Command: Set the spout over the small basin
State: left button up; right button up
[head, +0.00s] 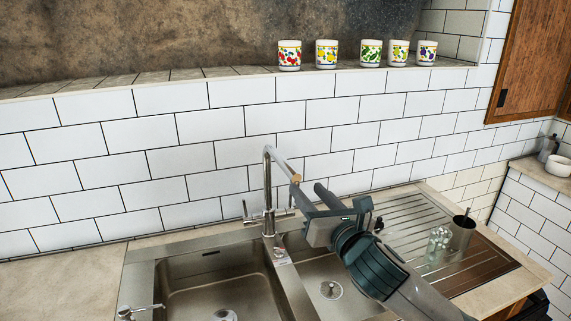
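The chrome tap stands on the deck behind the divider between the two basins. Its spout (281,163) slants forward and right from the top of the upright pipe, with a tan tip. It appears to point over the left part of the small basin (318,270), on the right. The large basin (210,280) is on the left. My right gripper (309,191) is just right of and below the spout tip, with its two fingers apart and nothing seen between them. Whether a finger touches the spout is unclear. My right arm hides part of the small basin. My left gripper is not in view.
A ribbed drainboard (415,215) lies right of the small basin, with a glass bottle (437,244) and a dark metal cup (461,233) close to my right arm. Several patterned mugs, including a red one (289,55), stand on the ledge above. The left counter (60,285) is clear.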

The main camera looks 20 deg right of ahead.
aim_at(285, 165)
jog(key=w+p, duration=0.1)
jog(key=w, duration=0.3)
jog(key=w+a+p, duration=0.1)
jog(key=w, duration=0.4)
jog(key=w+p, duration=0.1)
jog(key=w, duration=0.4)
jog(key=shift+w+a, duration=0.15)
jog(key=shift+w, duration=0.05)
jog(key=shift+c, duration=0.5)
grip_shut()
